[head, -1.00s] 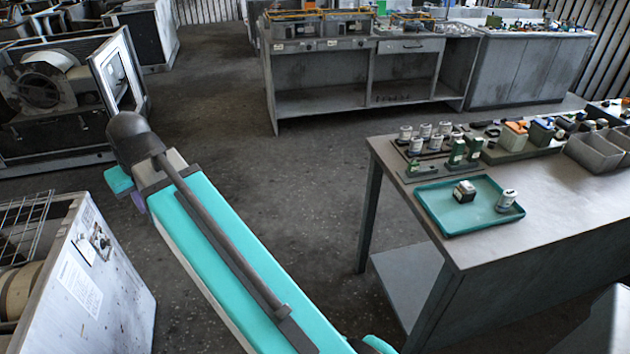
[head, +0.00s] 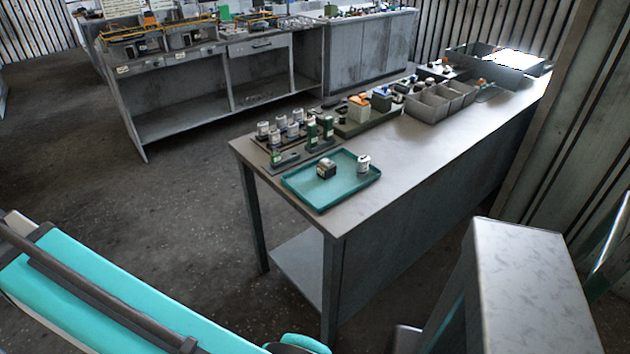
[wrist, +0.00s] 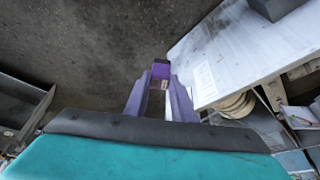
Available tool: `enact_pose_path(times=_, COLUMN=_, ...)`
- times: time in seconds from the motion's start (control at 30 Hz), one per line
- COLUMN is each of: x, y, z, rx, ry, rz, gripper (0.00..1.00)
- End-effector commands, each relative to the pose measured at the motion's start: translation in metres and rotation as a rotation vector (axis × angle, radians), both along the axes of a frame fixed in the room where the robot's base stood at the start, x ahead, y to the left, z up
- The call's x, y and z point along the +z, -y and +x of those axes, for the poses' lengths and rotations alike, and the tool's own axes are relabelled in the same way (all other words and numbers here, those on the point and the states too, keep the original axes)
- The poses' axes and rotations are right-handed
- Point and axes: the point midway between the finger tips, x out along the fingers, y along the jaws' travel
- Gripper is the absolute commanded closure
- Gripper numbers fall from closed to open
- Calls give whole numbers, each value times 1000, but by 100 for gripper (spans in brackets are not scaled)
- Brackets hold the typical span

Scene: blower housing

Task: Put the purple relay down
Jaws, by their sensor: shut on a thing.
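My gripper (wrist: 160,86) shows in the wrist view, its two purple fingers reaching up the picture. It is shut on the purple relay (wrist: 161,70), a small purple block at the fingertips. The relay is held above the dark floor, to the left of a pale, stained cabinet panel. Much of the relay is hidden by the fingers. In the head view only part of my teal arm shows at lower left; the gripper and the relay are out of that view.
A workbench (head: 400,165) bears a teal tray (head: 341,196) with a dark block (head: 326,168) and a white cylinder (head: 363,163). Behind it are a rack of capacitors (head: 285,130) and grey bins (head: 428,107). A second bench (head: 190,115) stands further back. Open floor (head: 120,195) lies between.

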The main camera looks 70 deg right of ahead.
Motion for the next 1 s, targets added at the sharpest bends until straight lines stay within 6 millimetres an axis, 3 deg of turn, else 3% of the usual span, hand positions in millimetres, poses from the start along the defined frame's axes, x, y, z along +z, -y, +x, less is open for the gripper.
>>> enact_pose_path(times=0.17, x=-1, y=-1, z=-1, rx=-4, ry=0, rz=0, gripper=91)
enact_pose_path(times=0.37, x=-5, y=26, z=-5, rx=-84, ry=0, rz=0, gripper=91)
enact_pose_path(times=0.67, x=-16, y=116, z=-26, rx=-348, ry=0, rz=-1, gripper=91)
enact_pose_path(times=1.0, x=-28, y=221, z=-70, rx=-683, ry=1, rz=0, gripper=91)
